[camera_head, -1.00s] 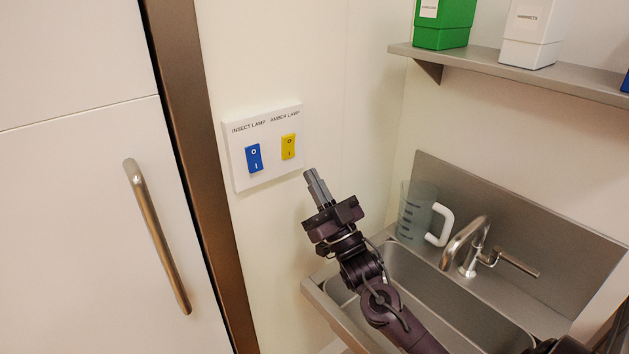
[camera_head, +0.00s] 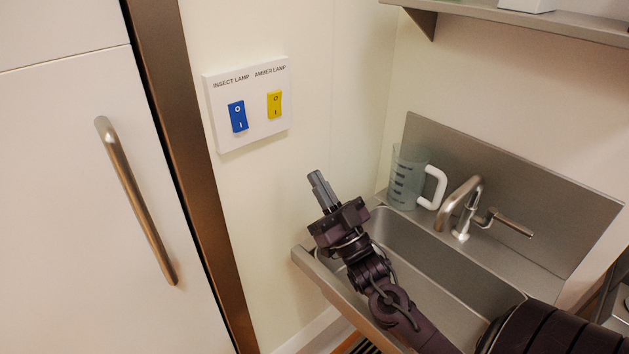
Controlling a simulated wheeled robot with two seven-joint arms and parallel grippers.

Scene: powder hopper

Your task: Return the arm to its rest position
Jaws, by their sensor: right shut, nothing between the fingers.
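My right arm comes in from the lower right, over the front of the sink. My right gripper (camera_head: 321,188) is shut and empty, its fingers pointing up and to the left. It is apart from the white switch plate (camera_head: 252,137) on the wall, below and to the right of it. The plate carries a blue rocker switch (camera_head: 238,117) under the label INSECT LAMP and a yellow rocker switch (camera_head: 275,104) under AMBER LAMP. My left gripper is not in view.
A steel sink (camera_head: 400,235) lies under and behind my right arm. A clear jug (camera_head: 405,180) with a white handle and a faucet (camera_head: 466,205) stand at its back. A shelf (camera_head: 520,27) hangs above. A cabinet door with a bar handle (camera_head: 137,200) is at the left.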

